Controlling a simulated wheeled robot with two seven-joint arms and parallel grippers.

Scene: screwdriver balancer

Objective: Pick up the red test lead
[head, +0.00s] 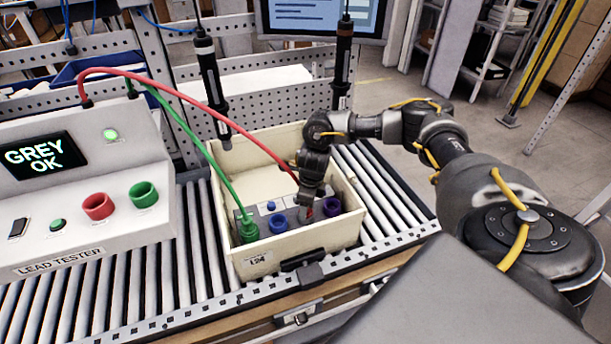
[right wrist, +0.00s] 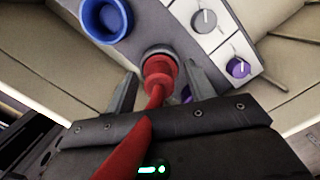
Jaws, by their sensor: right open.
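The red test lead (head: 190,93) arcs from the top of the lead tester (head: 90,200) down into the cream box (head: 347,232). In the right wrist view its red plug (right wrist: 160,68) stands at a socket on the grey panel (right wrist: 215,45). My right gripper (head: 309,208) reaches down into the box at that plug. In the right wrist view its two fingers (right wrist: 160,82) are apart, one on each side of the plug, with gaps showing. The head view mostly hides the plug behind the gripper. My left gripper is not in view.
A green lead (head: 205,150) ends in a green plug (head: 248,228) at the box's left. Blue (head: 278,223) and purple (head: 331,206) sockets flank my gripper. Two hanging screwdrivers (head: 212,85) (head: 343,65) are behind. The box sits on a roller conveyor (head: 205,250).

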